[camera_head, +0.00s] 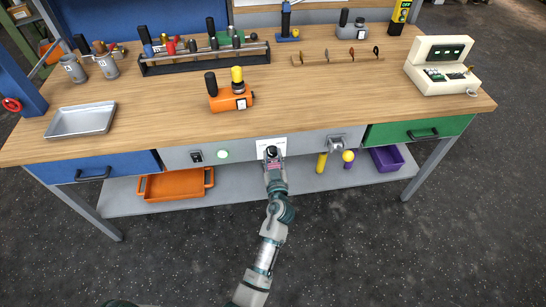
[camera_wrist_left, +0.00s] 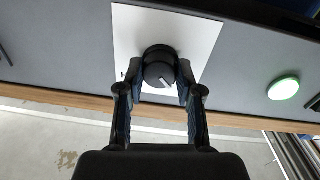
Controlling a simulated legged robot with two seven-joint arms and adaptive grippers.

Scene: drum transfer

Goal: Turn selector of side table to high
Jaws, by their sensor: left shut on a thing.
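The selector is a round black knob on a white label plate (camera_head: 270,144), on the grey front panel (camera_head: 230,148) of the table. In the left wrist view the knob (camera_wrist_left: 158,66) shows with a short white pointer mark at its lower right edge, as seen there. My left gripper (camera_head: 273,161) reaches up to the knob from the front. In the left wrist view its two fingers (camera_wrist_left: 160,88) stand on either side of the knob and are closed on it. The lettering on the plate (camera_wrist_left: 205,35) cannot be read. My right gripper is not in view.
A lit green button (camera_head: 222,154) and a black switch (camera_head: 196,156) sit left of the plate. A grey fitting (camera_head: 337,144) juts out right of it. Blue (camera_head: 105,166) and green (camera_head: 420,131) drawers flank the panel. An orange bin (camera_head: 175,185) is on the shelf below.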

